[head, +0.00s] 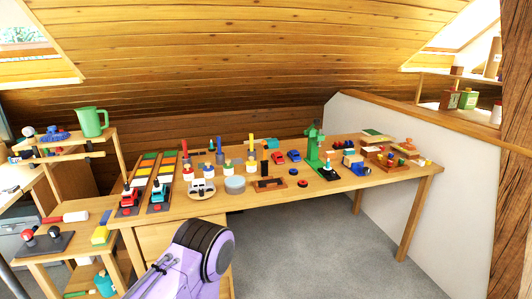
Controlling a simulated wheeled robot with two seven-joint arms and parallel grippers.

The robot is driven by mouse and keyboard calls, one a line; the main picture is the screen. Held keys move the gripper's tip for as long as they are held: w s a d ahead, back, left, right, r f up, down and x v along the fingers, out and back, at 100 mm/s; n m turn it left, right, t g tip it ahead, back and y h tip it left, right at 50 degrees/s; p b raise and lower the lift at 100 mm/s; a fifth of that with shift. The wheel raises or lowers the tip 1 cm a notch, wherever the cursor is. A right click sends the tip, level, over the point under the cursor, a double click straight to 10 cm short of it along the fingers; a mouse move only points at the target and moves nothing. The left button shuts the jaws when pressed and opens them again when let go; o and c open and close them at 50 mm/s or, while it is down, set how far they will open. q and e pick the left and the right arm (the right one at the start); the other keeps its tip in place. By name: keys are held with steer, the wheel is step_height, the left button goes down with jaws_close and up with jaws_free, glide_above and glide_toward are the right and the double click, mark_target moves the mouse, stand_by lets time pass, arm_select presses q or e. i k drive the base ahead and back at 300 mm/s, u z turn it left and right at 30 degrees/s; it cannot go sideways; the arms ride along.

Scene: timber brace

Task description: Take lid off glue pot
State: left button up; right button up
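I cannot tell for certain which object is the glue pot. A squat grey-blue round container (235,184) stands near the front edge of the long wooden table (330,184), left of its middle; its top looks flat and covered. Behind it are several small pale pots with coloured parts, one of them a pot (251,166) near a yellow upright piece. They are too small to tell whether they have lids. Neither gripper shows; only a purple link of my own arm rises at the bottom, left of centre, and no fingertips are visible.
Red and teal tools (128,198) stand on boards at the table's left. A green press (313,147) stands right of centre. A side shelf holds a green jug (90,121). A low white wall (410,140) borders the right. Grey floor (300,250) is clear in front.

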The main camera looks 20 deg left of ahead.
mark_target(250, 163)
steer(key=u, duration=0.4)
steer(key=i, duration=1.45)
steer(key=u, duration=0.4)
